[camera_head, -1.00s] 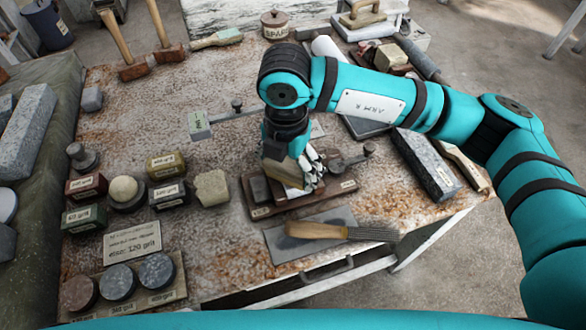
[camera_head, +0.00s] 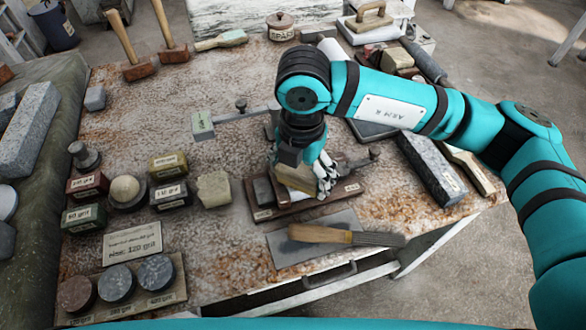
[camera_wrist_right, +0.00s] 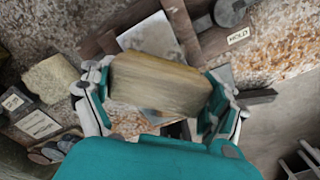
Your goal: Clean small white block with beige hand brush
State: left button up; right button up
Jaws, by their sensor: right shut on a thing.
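My right gripper (camera_wrist_right: 160,100) is shut on the beige hand brush (camera_wrist_right: 160,86), a pale brown block-like body held crosswise between its fingers. In the head view the right gripper (camera_head: 304,172) and brush (camera_head: 294,180) are low over a dark wooden holder (camera_head: 318,198). The small white block (camera_wrist_right: 150,36) sits in this holder, partly hidden under the brush. Only a thin pale strip of the block shows below the brush in the head view. The frames do not clearly show whether brush and block touch. My left gripper is not in view.
A wooden-handled tool (camera_head: 330,235) lies on a grey sheet at the front edge. Grit tins, a plaster sphere (camera_head: 124,188) and a rough beige stone (camera_head: 213,188) stand to the left. A long dark stone (camera_head: 432,168) lies right. Speckled tabletop between left items and holder is clear.

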aim_at(284, 167)
jog(key=shift+s+d, duration=0.25)
jog(key=shift+d, duration=0.25)
jog(key=shift+w+a+b, duration=0.25)
jog(key=shift+w+a, duration=0.1)
jog(key=shift+a, duration=0.35)
jog(key=shift+w+a+b, duration=0.25)
jog(key=shift+w+a, duration=0.1)
jog(key=shift+a, duration=0.3)
jog(key=shift+w+a+b, duration=0.25)
jog(key=shift+w+a, duration=0.1)
jog(key=shift+a, duration=0.35)
jog(key=shift+d, duration=0.1)
jog(key=shift+s+d+r+p, duration=0.15)
jog(key=shift+s+d+r, duration=0.15)
jog(key=shift+d+r, duration=0.15)
jog(key=shift+s+d+r+p, duration=0.15)
jog(key=shift+s+d+r, duration=0.15)
jog(key=shift+d, duration=0.25)
jog(key=shift+w, duration=0.1)
